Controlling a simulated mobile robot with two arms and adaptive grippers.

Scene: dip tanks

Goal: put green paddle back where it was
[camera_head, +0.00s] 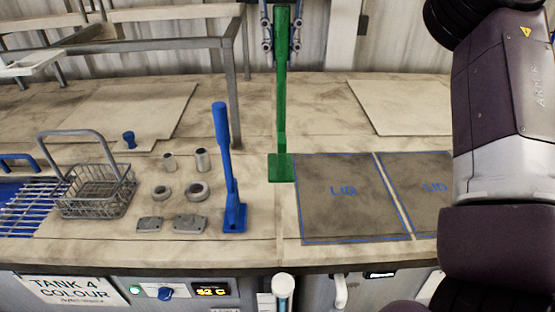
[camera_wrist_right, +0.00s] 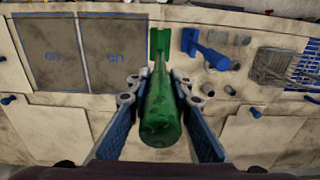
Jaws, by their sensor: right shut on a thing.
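The green paddle (camera_head: 281,105) is upright with its flat foot down, between the blue paddle and the left lid panel. I cannot tell whether its foot touches the counter. My right gripper (camera_head: 283,45) is shut on the upper handle of the green paddle, at the top edge of the head view. In the right wrist view the handle (camera_wrist_right: 160,115) lies between the fingers of my right gripper (camera_wrist_right: 158,95). The blue paddle (camera_head: 227,165) stands upright just left of the green one; it also shows in the wrist view (camera_wrist_right: 207,48). My left gripper is not in view.
Two grey panels marked LID, a left one (camera_head: 345,215) and a right one (camera_head: 425,205), lie right of the paddles. Left are small metal parts (camera_head: 197,191), a wire basket (camera_head: 98,200) and a blue tank with a rack (camera_head: 30,205). A metal frame (camera_head: 235,95) stands behind.

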